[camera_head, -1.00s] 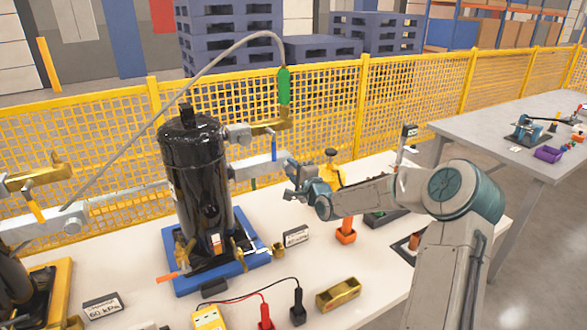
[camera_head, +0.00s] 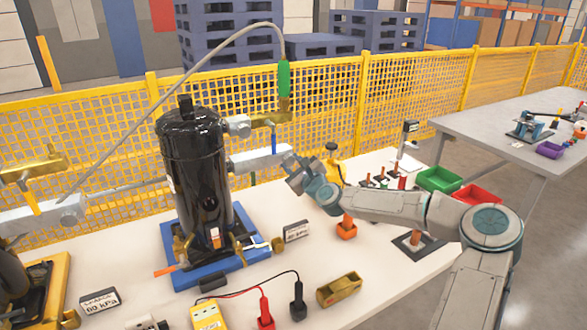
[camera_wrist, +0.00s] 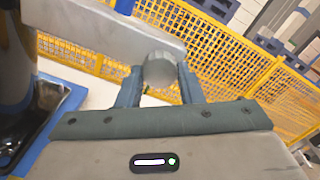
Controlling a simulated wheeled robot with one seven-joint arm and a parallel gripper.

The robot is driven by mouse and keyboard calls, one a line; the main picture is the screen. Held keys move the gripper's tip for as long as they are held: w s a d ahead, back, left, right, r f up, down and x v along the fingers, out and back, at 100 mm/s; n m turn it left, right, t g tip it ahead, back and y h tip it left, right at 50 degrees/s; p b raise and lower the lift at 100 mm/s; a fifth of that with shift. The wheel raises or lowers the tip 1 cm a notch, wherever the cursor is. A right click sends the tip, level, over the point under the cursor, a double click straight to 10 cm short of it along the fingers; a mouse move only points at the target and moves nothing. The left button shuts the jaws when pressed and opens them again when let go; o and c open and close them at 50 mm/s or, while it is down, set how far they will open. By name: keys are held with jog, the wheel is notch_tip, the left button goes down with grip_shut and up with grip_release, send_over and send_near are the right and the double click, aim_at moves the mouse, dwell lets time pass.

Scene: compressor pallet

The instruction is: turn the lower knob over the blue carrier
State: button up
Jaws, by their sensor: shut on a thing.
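The black compressor (camera_head: 197,165) stands upright on the blue carrier (camera_head: 195,283). A grey lower valve block (camera_head: 250,162) sticks out from its right side, below an upper brass valve (camera_head: 268,119). My gripper (camera_head: 287,160) is at the right end of the lower block. In the wrist view, the lower knob (camera_wrist: 160,68), a short grey cylinder at the end of the grey block (camera_wrist: 105,30), sits between the two fingers. My gripper (camera_wrist: 159,78) is shut on it. In the head view the knob is mostly hidden by the gripper.
Below the gripper are a small label box (camera_head: 296,231) and an orange-based tool (camera_head: 346,229). A yellow bottle (camera_head: 332,168) stands behind my wrist. Green (camera_head: 440,178) and red (camera_head: 478,194) trays lie right. The yellow mesh fence (camera_head: 330,115) runs behind.

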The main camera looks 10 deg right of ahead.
jog(key=m+b, duration=0.2)
jog(key=m, duration=0.2)
jog(key=shift+f, duration=0.1)
jog(key=shift+m+b, duration=0.4)
jog(key=shift+m, duration=0.9)
jog(key=o, duration=1)
jog(key=shift+c, duration=0.2)
jog(key=shift+s, duration=0.1)
jog(key=b+v, duration=0.1)
jog(key=v, duration=1.2)
jog(key=shift+s, duration=0.3)
jog(key=shift+d+r, duration=0.1)
jog(key=shift+r, duration=0.2)
